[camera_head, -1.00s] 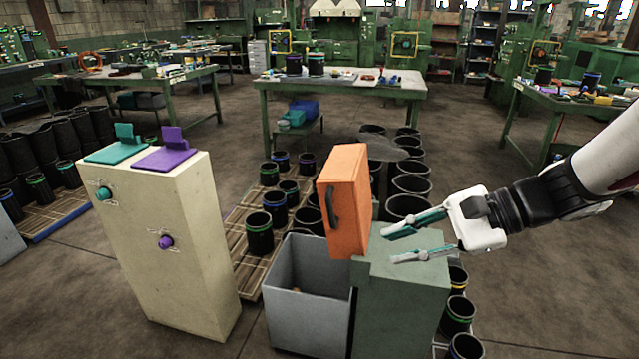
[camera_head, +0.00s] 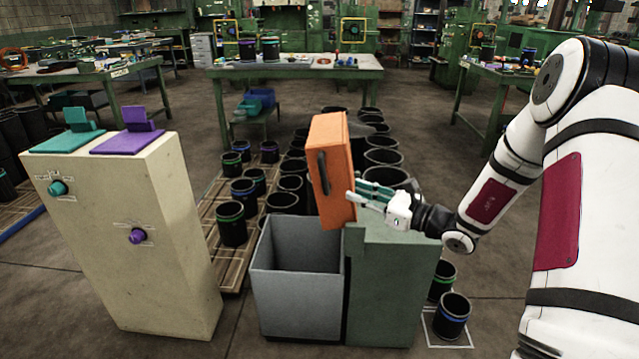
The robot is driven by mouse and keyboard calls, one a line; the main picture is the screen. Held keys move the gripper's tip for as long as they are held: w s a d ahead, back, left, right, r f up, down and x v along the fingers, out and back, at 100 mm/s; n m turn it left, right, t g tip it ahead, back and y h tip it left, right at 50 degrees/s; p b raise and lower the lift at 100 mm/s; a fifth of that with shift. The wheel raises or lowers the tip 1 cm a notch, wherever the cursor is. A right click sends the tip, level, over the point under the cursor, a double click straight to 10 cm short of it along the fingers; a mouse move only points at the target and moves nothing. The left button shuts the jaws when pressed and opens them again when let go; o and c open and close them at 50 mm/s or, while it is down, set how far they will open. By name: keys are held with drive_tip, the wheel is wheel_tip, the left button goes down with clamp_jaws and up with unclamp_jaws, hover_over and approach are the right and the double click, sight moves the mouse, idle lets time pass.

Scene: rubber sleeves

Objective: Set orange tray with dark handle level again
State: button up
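My gripper (camera_head: 358,189) is just right of the tray's lower part, above the cabinet top. Its fingers are apart, with nothing seen between them. The near fingertip overlaps the tray's right edge in the picture; I cannot tell whether it touches.
A beige cabinet (camera_head: 125,235) with teal and purple flaps and knobs stands at the left. Black sleeves (camera_head: 232,224) stand on pallets behind the bin, and more stand right of the green cabinet (camera_head: 452,316). A workbench (camera_head: 300,70) is farther back. Open floor shows in front.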

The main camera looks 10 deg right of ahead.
sight(324, 180)
drive_tip(key=b+x, duration=0.1)
drive_tip(key=x, duration=1)
drive_tip(key=shift+b, duration=0.35)
clamp_jaws()
